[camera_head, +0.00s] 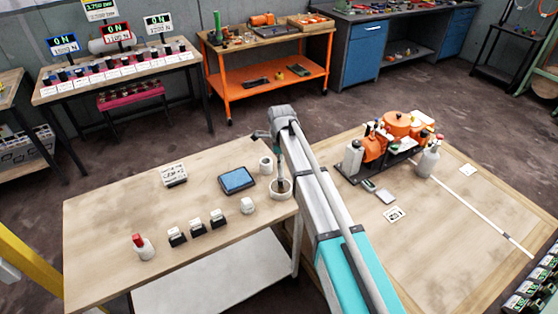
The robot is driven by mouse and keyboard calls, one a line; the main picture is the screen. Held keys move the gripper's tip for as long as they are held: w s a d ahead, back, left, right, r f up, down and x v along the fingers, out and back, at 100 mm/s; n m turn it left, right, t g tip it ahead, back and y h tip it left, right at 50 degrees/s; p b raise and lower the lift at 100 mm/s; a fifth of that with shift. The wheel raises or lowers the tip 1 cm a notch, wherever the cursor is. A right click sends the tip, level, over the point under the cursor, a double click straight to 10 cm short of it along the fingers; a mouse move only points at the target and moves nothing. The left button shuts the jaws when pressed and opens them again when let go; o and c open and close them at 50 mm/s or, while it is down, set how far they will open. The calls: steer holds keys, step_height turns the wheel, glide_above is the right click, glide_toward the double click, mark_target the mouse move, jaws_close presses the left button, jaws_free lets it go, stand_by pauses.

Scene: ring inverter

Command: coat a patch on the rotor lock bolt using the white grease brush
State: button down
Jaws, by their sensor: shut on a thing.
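My gripper (281,153) is at the end of my arm, above the left table's right end. It is shut on a slim brush-like tool that points down into a round whitish pot (281,194). The pot stands near the table's right edge, and a dark patch shows inside it. The tool is small and partly hidden by my gripper, so I cannot tell its colour or whether its tip touches the contents. I cannot make out the rotor lock bolt; an orange machine assembly (397,124) stands on the right table, partly behind bottles.
My arm crosses between the tables. The right table's front is mostly clear.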

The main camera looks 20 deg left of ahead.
steer(key=shift+f+b, duration=0.3)
steer(key=shift+b, duration=0.05)
stand_by(1.6)
steer(key=shift+r+p, duration=3.5)
steer(key=shift+p, duration=0.05)
steer(key=shift+f+b, duration=0.3)
steer(key=shift+f, duration=0.05)
steer(key=shift+r, duration=0.1)
step_height(320, 180, up, 5)
steer(key=p, duration=0.5)
